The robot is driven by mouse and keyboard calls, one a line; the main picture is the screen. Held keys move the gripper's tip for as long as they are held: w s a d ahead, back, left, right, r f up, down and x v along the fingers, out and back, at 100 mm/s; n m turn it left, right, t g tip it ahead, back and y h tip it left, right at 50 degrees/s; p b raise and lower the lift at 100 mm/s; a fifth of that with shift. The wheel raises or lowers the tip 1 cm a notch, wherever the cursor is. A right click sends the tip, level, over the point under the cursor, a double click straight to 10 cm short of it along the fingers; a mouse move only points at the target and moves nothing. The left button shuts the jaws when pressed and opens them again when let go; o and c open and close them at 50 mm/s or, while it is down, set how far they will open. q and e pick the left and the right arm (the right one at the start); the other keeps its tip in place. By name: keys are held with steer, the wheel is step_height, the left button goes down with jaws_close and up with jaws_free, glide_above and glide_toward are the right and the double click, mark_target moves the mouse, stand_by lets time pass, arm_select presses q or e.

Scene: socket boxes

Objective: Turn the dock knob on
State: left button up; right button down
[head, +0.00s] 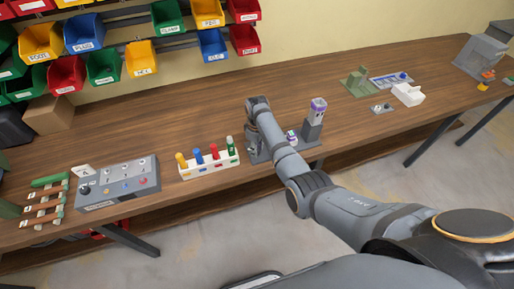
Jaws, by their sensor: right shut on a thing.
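The dock (310,142) is a grey base on the wooden bench with an upright post at its right. A purple and white piece (319,106) sits at the top of the post. My right arm reaches over the dock from the lower right and covers much of its left and middle. My right gripper (253,146) points down at the dock's left part, shut on the dock knob; its fingertips are small and partly covered. The knob is hidden there, so its angle cannot be told. My left gripper is out of view.
A white rack (208,169) with several coloured pieces stands just left of the dock. A grey panel box (118,183) is farther left. A white block (408,95) and a green fixture (356,82) stand to the right. Bins (128,62) hang behind. Bench between dock and white block is clear.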

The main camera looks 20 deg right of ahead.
steer(key=shift+r+m+p, duration=0.15)
steer(key=shift+m+p, duration=0.6)
steer(key=shift+m, duration=0.35)
steer(key=m+p, duration=0.1)
steer(key=m, duration=0.1)
steer(key=shift+m, duration=0.3)
steer(key=m+p, duration=0.1)
steer(key=m, duration=0.2)
steer(key=shift+p, duration=0.3)
steer(key=shift+m+p, duration=0.35)
steer(key=shift+m, duration=1.35)
steer(key=c, duration=1)
jaws_free()
